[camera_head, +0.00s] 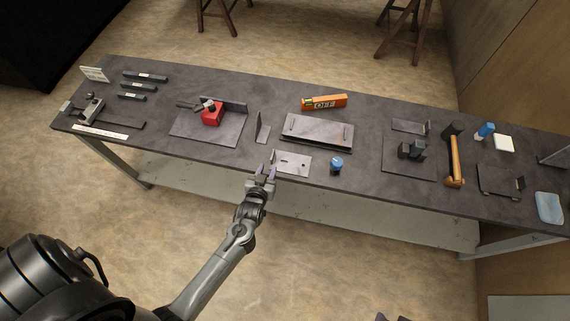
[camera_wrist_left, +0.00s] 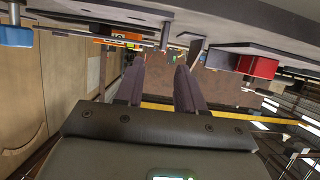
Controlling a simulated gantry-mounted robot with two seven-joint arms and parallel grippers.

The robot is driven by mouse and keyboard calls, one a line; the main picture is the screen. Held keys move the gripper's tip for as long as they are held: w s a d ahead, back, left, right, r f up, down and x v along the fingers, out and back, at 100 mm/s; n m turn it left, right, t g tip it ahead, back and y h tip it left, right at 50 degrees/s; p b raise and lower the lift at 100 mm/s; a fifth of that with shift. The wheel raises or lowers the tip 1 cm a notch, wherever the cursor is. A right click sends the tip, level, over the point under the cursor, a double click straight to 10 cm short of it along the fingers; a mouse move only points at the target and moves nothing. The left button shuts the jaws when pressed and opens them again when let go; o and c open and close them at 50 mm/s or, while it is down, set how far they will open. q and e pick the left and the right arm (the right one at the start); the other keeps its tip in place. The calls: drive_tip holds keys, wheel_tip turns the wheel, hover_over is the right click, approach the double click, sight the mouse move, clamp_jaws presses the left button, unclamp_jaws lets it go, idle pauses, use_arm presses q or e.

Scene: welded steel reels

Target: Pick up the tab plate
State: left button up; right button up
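Two small grey steel pieces lie near my left gripper, and I cannot tell for certain which is the tab plate. One is a flat light plate with holes (camera_head: 293,164) at the table's front edge, with a small upstanding piece at its left end. The other is a small upright plate (camera_head: 262,133) farther back. My left gripper (camera_head: 266,172) is open and empty at the front edge, just left of the flat plate and apart from it. Its two spread fingers also show in the left wrist view (camera_wrist_left: 162,70). My right gripper is not in view.
A blue-topped cylinder (camera_head: 336,164) stands right of the flat plate. A larger slotted steel plate (camera_head: 317,131) and an orange level (camera_head: 325,102) lie behind. A red block (camera_head: 212,114) sits on a plate to the left. The dark tabletop (camera_head: 365,178) is bare between pieces.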

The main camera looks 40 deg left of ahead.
sight(273, 153)
use_arm(q)
drive_tip(key=b+x, duration=0.2)
drive_tip(key=x, duration=0.1)
drive_tip(key=shift+w+a+f, duration=0.1)
drive_tip(key=shift+w+f, duration=0.1)
drive_tip(key=shift+w, duration=0.1)
drive_tip(key=shift+w+a+b, duration=0.25)
drive_tip(key=shift+w+b, duration=0.2)
drive_tip(key=shift+b, duration=0.1)
drive_tip(key=b+x, duration=0.3)
drive_tip(key=shift+a, duration=0.2)
drive_tip(key=shift+b+x, duration=0.9)
drive_tip(key=shift+w+r, duration=0.1)
drive_tip(key=shift+r, duration=0.1)
drive_tip(key=shift+c, duration=0.3)
clamp_jaws()
